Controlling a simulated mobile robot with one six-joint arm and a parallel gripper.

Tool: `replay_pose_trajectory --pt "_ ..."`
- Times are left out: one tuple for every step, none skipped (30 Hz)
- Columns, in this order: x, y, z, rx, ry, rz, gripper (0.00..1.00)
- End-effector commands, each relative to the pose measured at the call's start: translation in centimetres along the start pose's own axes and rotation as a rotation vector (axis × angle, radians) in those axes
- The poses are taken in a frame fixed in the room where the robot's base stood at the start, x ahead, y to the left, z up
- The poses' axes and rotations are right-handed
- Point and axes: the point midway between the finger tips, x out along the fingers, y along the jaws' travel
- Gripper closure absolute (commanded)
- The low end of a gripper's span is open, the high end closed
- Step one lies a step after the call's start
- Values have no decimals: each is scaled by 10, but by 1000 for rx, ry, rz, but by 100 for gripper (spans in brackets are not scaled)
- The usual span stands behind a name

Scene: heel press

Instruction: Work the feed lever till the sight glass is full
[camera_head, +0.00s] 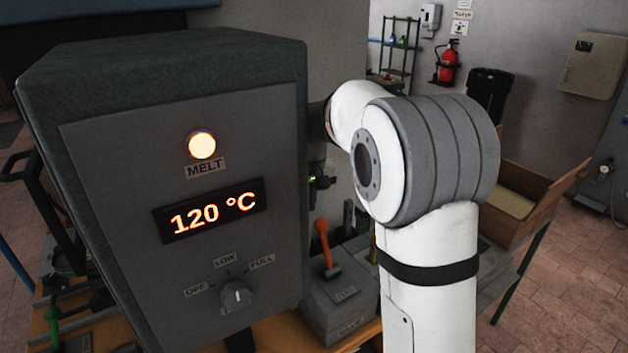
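A lever with an orange handle (322,238) stands upright on a grey box (345,305) behind the cabinet's right edge. The box has a small label that is too small to read, so I cannot tell for sure that this is the feed lever. I cannot make out a sight glass. My white arm (430,270) rises at the right of the lever and bends left behind the cabinet. My gripper does not show clearly; the cabinet and my arm hide that area.
A grey cabinet (95,210) fills the left, with a lit MELT lamp (201,145), a display (211,210) reading 120 °C and an OFF/LOW/FULL knob (236,296). An open cardboard box (528,200) stands at right. Tiled floor (570,290) is clear at far right.

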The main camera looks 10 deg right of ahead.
Motion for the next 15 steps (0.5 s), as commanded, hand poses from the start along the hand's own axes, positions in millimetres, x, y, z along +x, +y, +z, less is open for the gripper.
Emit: replay_pose_trajectory --pt "9 0 1 0 -4 0 100" --pt "1 0 7 1 1 0 100" --pt "-2 0 13 1 2 0 100" --pt "-3 0 17 1 2 0 100" --pt "-4 0 21 1 2 0 100" --pt "-5 0 25 1 1 0 100" --pt "-6 0 28 1 1 0 100" --pt "-7 0 31 1 1 0 100" --pt "-7 0 33 1 1 0 100" --pt "-8 0 34 1 1 0 100" --pt "-8 0 36 1 1 0 100" --pt "-8 0 37 0 1 0 100" --pt "-7 0 37 0 1 0 100" --pt "-7 0 38 0 1 0 100" --pt "-7 0 38 0 1 0 100"
